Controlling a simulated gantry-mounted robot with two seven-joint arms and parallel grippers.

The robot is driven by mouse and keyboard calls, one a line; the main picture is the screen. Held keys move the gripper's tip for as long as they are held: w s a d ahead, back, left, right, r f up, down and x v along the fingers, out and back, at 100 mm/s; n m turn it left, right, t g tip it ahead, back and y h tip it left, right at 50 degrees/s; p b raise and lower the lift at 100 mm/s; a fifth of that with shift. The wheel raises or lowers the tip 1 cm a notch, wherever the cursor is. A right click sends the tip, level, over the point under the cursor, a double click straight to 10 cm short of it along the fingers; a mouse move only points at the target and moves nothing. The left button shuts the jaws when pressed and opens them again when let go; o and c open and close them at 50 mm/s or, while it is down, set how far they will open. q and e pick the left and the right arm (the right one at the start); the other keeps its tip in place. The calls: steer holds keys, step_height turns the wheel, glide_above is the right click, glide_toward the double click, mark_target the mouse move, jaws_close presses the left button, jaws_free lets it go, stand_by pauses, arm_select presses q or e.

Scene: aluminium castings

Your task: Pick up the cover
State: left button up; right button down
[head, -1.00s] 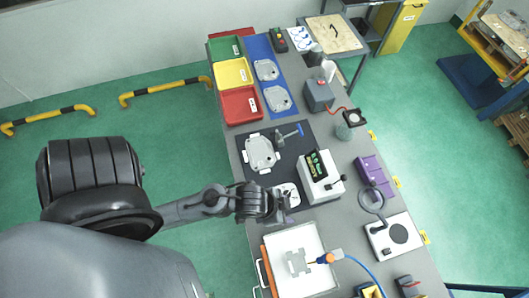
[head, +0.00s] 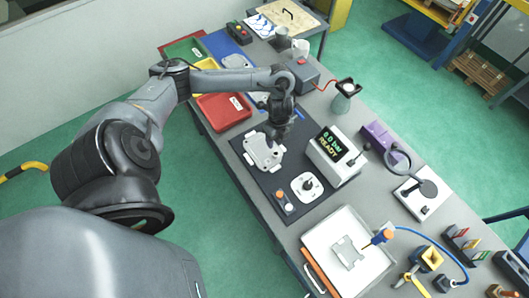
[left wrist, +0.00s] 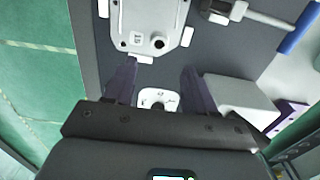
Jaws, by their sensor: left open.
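A light grey cast cover (head: 262,155) with small lugs at its edge lies flat on the dark mat in the head view. It also shows at the top of the left wrist view (left wrist: 147,22), cut off by the frame edge. My left gripper (head: 279,137) hangs over the mat at the cover's right edge; the height gap is hard to judge. In the left wrist view, its two fingers (left wrist: 158,86) are apart with nothing held between them, and the cover lies beyond the tips. My right gripper is not in view.
A grey box with a display (head: 333,157) stands right of the mat. A white plate with a dark knob (head: 307,186) lies on the mat. A blue-handled tool (left wrist: 296,30) lies beside the cover. A red tray (head: 222,112) is behind; a white tray (head: 318,238) is in front.

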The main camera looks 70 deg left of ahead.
arm_select(q)
glide_above(275, 151)
step_height(275, 151, down, 4)
steer(key=shift+s+d+f, duration=0.1)
steer(key=shift+d+f, duration=0.1)
steer(key=shift+f, duration=1.4)
steer(key=shift+s+d+f, duration=0.1)
steer(key=shift+d+f, duration=0.1)
steer(key=shift+f, duration=1.35)
jaws_close()
